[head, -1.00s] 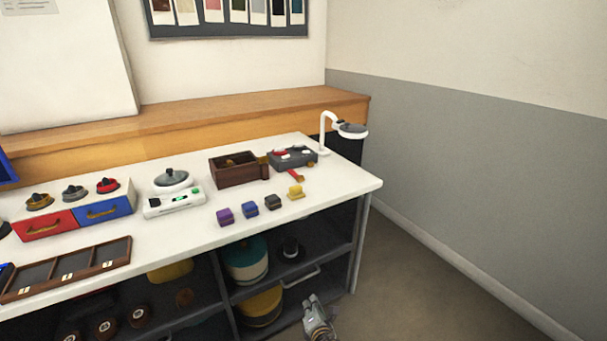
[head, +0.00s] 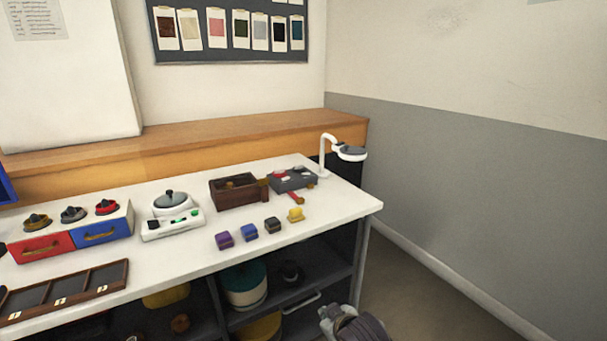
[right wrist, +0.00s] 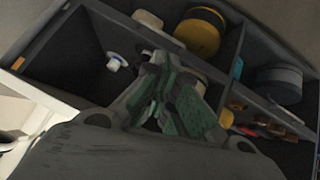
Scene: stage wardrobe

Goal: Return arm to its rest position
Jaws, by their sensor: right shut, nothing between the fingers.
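My right gripper (head: 328,314) shows at the bottom edge of the head view, in front of the shelves under the white table and below the tabletop. It also shows in the right wrist view (right wrist: 163,75), with its fingers together and nothing held. Part of my right arm shows beside it at the bottom edge. My left gripper is not in either view.
The white table (head: 330,215) holds red and blue drawers (head: 45,247), a white device (head: 172,222), a dark wooden box (head: 238,192), several small coloured blocks and a lamp (head: 345,150). Shelves below hold round boxes (head: 243,285). Floor at right (head: 430,300) is clear.

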